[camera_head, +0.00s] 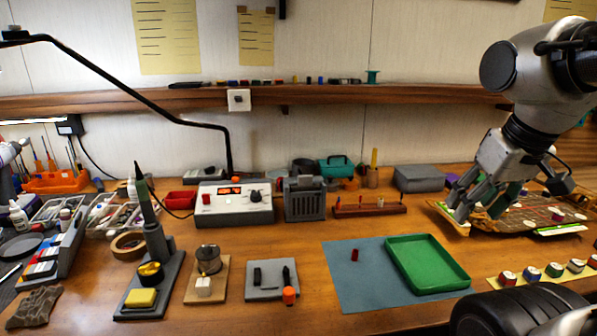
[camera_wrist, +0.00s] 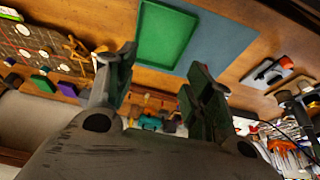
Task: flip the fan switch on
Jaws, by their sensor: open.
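A small white square plate with a dark centre (camera_head: 239,99) is on the front edge of the wooden shelf; it looks like a wall switch, but its on or off position is too small to tell. A grey vented box (camera_head: 304,205), possibly the fan, stands on the bench below and right of it. My gripper (camera_head: 464,208) is at the right of the head view, above the bench and far from the plate and the box. In the wrist view my gripper (camera_wrist: 155,72) has its fingers apart with nothing between them. The switch cannot be made out in the wrist view.
A white control unit (camera_head: 236,203) stands left of the vented box. A black lamp arm (camera_head: 130,92) crosses the left. A peg rack (camera_head: 369,208), blue mat (camera_head: 360,285) and green tray (camera_head: 462,284) lie between. A brown board (camera_head: 540,213) is beside my gripper.

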